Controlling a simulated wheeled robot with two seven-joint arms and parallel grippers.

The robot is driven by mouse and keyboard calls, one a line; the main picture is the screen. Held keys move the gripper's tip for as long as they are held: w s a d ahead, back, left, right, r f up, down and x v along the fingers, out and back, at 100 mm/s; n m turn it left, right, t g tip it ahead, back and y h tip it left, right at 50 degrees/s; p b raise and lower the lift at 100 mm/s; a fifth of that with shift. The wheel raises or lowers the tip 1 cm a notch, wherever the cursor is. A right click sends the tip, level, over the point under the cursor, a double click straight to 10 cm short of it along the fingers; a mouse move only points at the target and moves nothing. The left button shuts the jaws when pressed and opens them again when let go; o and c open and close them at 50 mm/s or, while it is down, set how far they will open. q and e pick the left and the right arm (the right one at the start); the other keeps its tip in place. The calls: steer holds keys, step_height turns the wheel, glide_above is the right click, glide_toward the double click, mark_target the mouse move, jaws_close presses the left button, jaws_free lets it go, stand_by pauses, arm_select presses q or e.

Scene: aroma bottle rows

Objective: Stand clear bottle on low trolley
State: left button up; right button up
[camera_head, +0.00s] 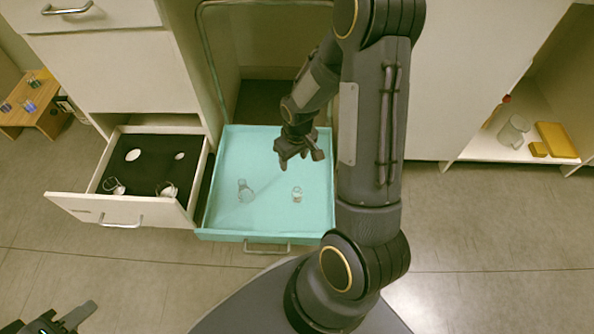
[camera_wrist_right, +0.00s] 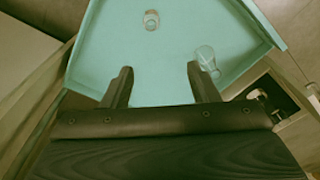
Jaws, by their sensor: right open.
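The low trolley (camera_head: 222,222) has a teal tray top. A clear bottle (camera_head: 245,196) is on its left part, and a smaller glass piece with a pale top (camera_head: 297,194) is to its right. In the right wrist view the clear bottle (camera_wrist_right: 207,62) is just beyond the right fingertip, and the smaller piece (camera_wrist_right: 152,20) is farther off. I cannot tell whether the clear bottle is upright or tilted. My right gripper (camera_head: 300,158) is open and empty above the trolley's far part, apart from both. My left gripper (camera_head: 75,312) appears open and empty at the lower left.
An open drawer (camera_head: 122,211) with a black insert holding glass pieces stands left of the trolley. A small wooden stand (camera_head: 45,118) with bottles is far left. A shelf (camera_head: 490,150) at right holds a jar (camera_head: 514,132) and yellow boxes (camera_head: 557,140).

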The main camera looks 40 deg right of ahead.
steer(key=s+a+r+m+t+y, duration=0.1)
steer(key=s+a+r, duration=0.2)
steer(key=r, duration=0.6)
steer(key=s+a+r+m+t+y, duration=0.1)
steer(key=s+a+r+t, duration=0.15)
steer(key=r, duration=0.55)
steer(key=s+a+r+t+y, duration=0.1)
steer(key=s+a+r, duration=0.5)
steer(key=s, duration=0.4)
steer(key=shift+s, duration=0.2)
arm_select(q)
steer(key=shift+r, duration=0.15)
arm_select(e)
steer(key=shift+r, duration=0.2)
arm_select(q)
step_height(320, 180, up, 33)
steer(key=p, duration=3.3)
steer(key=shift+r, duration=0.15)
arm_select(e)
step_height(320, 180, up, 33)
steer(key=shift+r, duration=0.15)
arm_select(q)
steer(key=shift+c, duration=0.5)
